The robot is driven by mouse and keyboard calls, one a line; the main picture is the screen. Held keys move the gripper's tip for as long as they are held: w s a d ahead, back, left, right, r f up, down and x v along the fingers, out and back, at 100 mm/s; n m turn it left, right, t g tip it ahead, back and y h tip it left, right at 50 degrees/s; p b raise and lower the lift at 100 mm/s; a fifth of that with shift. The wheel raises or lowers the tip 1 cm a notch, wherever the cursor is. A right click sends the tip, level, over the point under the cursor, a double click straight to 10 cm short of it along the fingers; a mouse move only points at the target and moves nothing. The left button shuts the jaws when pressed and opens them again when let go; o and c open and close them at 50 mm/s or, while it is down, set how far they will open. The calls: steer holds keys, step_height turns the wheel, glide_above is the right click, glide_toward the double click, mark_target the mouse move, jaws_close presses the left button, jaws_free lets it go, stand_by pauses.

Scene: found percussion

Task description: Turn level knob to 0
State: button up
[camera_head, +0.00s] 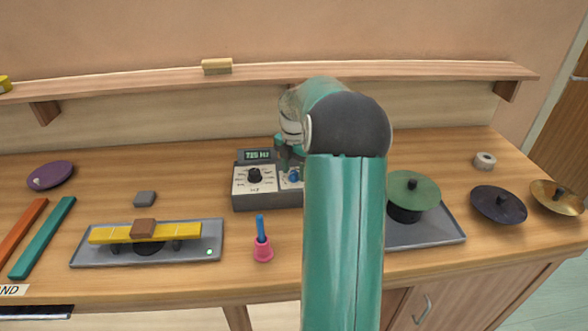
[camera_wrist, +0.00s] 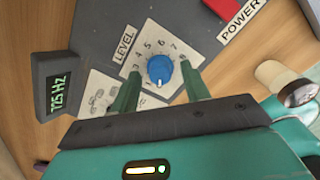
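The level knob (camera_wrist: 160,68) is blue and round, on a white dial plate marked LEVEL in the wrist view. Numbers from about 3 to 8 show around its far side; the near-side numbers are hidden or unclear. A small white mark shows at the knob's lower edge, towards my gripper. My gripper (camera_wrist: 160,76) is open, with one green finger on each side of the knob and a visible gap to it. In the head view the blue knob (camera_head: 293,176) sits on the grey control box (camera_head: 267,202), partly hidden by my arm.
The box's display (camera_wrist: 58,82) reads 725 Hz. A black knob (camera_head: 254,175) sits left of the blue one. A red POWER-labelled part (camera_wrist: 222,6) is at upper right.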

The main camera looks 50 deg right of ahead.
mark_target(293, 172)
step_height(293, 172, up, 14)
stand_by(0.6)
steer(key=shift+a, duration=0.1)
stand_by(0.4)
steer(key=s+a+r+m+t+h, duration=0.15)
steer(key=a+m, duration=0.25)
steer(key=a, duration=0.7)
steer(key=s+a+r+m+t, duration=0.1)
steer(key=s+a+r+m, duration=0.2)
steer(key=a, duration=0.9)
steer(key=s+a+f+m+t, duration=0.1)
steer(key=s+a+f+m, duration=0.2)
steer(key=s+a+m, duration=0.3)
steer(key=s+a+f+m+t+y, duration=0.1)
steer(key=s+a+f+m+t, duration=0.1)
steer(key=s+a+m, duration=0.4)
steer(key=s+a+f, duration=0.1)
steer(key=a, duration=0.2)
steer(key=shift+a+f, duration=0.3)
